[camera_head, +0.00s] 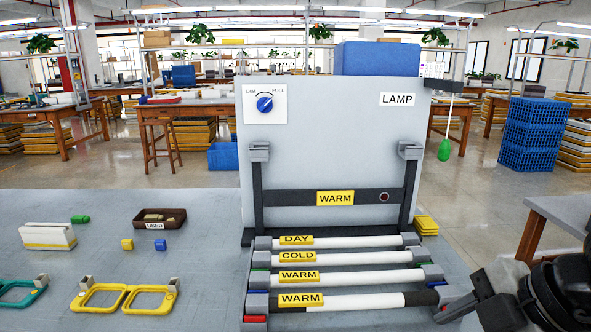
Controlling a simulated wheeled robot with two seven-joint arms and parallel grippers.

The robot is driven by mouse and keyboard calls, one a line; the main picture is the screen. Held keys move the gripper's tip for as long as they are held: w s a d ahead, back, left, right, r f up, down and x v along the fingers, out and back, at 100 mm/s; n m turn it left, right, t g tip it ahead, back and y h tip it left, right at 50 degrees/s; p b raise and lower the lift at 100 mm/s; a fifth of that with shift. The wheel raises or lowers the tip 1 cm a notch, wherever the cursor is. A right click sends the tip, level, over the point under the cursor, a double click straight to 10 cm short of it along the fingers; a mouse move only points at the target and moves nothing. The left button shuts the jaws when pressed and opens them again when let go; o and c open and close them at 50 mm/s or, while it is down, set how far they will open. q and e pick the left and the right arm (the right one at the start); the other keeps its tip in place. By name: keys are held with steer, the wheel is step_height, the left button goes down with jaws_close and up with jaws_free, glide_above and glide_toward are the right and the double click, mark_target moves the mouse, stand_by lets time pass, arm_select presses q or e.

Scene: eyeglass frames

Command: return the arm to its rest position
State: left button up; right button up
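My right gripper (446,310) comes in from the lower right corner, its black body and grey fingertips beside the right end of the front tube. Whether it touches that tube or how far it is open is unclear. My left gripper is not in view. The panel's two clips (260,151) and (411,150) hold no tube.
Yellow eyeglass frames (130,288) and teal ones (8,304) lie at left. Behind are a white block (47,236), a USED tray (143,222) and small blocks (127,244). A grey side table (570,215) stands at right.

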steer(key=s+a+r+n+y+p, duration=0.1)
steer(key=s+a+r+n+y, duration=0.15)
steer(key=a+y, duration=0.5)
steer(key=s+a+r+n+y, duration=0.1)
steer(key=a+r+y, duration=0.3)
steer(key=a+y, duration=0.3)
steer(key=w+d+f+m+t+h+p, duration=0.1)
steer(key=w+d+f+m+t+h, duration=0.75)
steer(key=m+t, duration=0.8)
steer(key=s+f+m+g+h, duration=0.2)
steer(key=s+f+g, duration=0.3)
steer(key=f, duration=0.5)
steer(key=s+f+m+g+h, duration=0.2)
steer(key=s+f+g+h, duration=0.3)
steer(key=f, duration=0.6)
steer(key=shift+s+a+p, duration=0.25)
steer(key=shift+p, duration=0.1)
